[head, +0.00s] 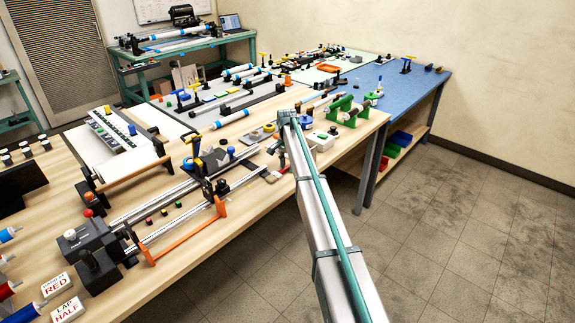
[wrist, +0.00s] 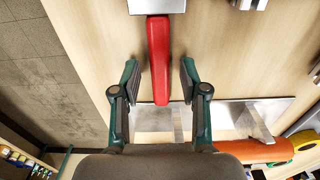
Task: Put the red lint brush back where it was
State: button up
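The red lint brush (wrist: 158,58) shows in the wrist view as a long red handle, with a pale silver-grey block (wrist: 157,5) at its far end, cut off by the top edge. My gripper (wrist: 158,75) is open, with one finger on each side of the handle. The handle's near end lies just past the fingertips, toward the palm. I cannot tell how high the fingers are above the table.
The wooden table (head: 237,232) carries a long metal rail fixture with an orange handle (head: 184,232). In the wrist view, a metal plate (wrist: 265,112) and an orange cylinder (wrist: 250,151) lie near the right finger. The table edge and floor (wrist: 40,70) are on the left.

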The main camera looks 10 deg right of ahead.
aim_at(287, 167)
notch_tip(287, 167, up, 12)
jog(key=b, duration=0.2)
jog(key=shift+r, duration=0.2)
dwell(0.4)
